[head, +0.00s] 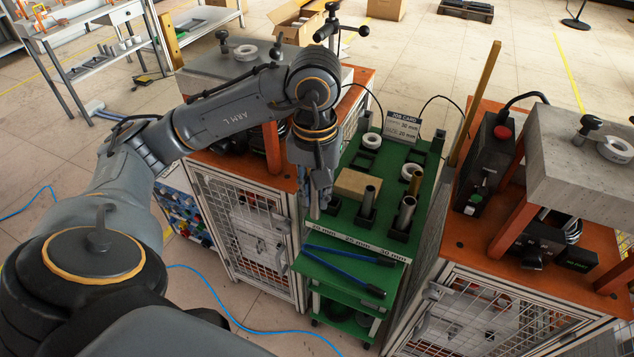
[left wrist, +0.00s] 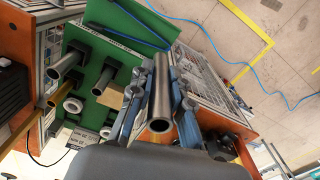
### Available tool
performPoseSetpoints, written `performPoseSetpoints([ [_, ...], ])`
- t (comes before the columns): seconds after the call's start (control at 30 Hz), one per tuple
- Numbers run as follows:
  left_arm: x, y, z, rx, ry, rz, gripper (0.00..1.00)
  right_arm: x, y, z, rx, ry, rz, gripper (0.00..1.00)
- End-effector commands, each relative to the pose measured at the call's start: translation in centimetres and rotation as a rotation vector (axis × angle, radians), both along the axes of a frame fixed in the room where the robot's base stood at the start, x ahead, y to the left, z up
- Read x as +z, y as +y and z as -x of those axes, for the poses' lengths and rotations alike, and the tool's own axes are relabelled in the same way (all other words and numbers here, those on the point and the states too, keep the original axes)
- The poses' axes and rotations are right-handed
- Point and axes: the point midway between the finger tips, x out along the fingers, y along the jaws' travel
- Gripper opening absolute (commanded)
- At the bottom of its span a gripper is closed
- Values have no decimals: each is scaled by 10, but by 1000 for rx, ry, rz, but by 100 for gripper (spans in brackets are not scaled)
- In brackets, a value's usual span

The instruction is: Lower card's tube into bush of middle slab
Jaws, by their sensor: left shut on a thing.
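My left gripper (head: 319,195) is shut on a grey metal tube (left wrist: 160,105), over the left part of the green cart's top (head: 345,222). In the left wrist view the tube lies between the two fingers with one open end toward the camera. The job card (head: 402,128) stands at the cart's back; its small print seems to read 30 mm and 20 mm. One concrete slab (head: 205,70) with a white ring bush (head: 246,52) is at upper left, another (head: 578,150) with a white ring bush (head: 615,149) at right. I cannot tell which is the middle one. My right gripper is out of view.
Blue-handled bars (head: 345,272) lie on the lower shelf. A tall wooden post (head: 475,105) rises right of the cart.

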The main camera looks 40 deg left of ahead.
Motion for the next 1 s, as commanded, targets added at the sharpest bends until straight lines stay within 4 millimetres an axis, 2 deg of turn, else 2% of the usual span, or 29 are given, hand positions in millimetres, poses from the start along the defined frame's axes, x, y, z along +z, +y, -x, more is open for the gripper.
performPoseSetpoints([
  [0.03,7,0,0,0,-2,0,0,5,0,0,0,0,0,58],
  [0.6,53,0,-1,1,-3,1,0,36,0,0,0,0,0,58],
  [1.0,57,0,-1,1,-1,0,0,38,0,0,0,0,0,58],
])
